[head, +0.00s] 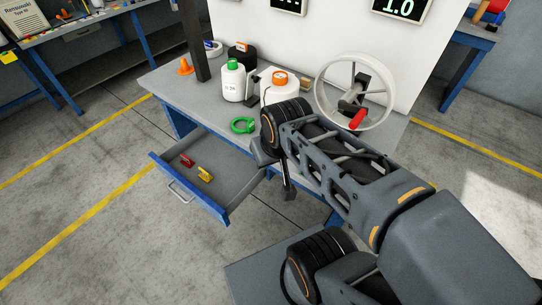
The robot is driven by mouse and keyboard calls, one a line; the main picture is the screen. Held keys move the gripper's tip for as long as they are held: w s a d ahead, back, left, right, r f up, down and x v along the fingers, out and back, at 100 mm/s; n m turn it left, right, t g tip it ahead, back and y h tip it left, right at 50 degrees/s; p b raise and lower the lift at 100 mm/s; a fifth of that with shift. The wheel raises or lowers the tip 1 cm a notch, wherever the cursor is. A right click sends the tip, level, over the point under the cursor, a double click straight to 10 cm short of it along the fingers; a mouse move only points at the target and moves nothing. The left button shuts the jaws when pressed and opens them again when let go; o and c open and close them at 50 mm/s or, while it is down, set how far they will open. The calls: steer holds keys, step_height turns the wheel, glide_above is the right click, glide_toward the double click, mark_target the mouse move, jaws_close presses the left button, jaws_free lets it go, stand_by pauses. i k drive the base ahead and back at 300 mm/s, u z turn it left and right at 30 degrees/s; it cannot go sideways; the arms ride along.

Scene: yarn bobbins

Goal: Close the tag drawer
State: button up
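The tag drawer (188,194) is pulled out from under the workbench at the left. It has a blue front and a metal handle (181,192). A red tag (187,160) and a yellow tag (205,175) lie inside it. My arm reaches in from the right, and its end, my gripper (287,190), points down beside the drawer's right side, in front of the bench. It appears apart from the drawer handle. The fingers are small and dark and partly hidden by my arm, so their opening is unclear.
A dark post (192,40) rises at the left. The floor before the drawer is clear.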

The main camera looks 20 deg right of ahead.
mark_target(235, 174)
steer(key=u, duration=0.2)
steer(key=k, duration=0.4)
steer(key=u, duration=1.35)
steer(key=i, duration=0.95)
steer(key=u, duration=0.1)
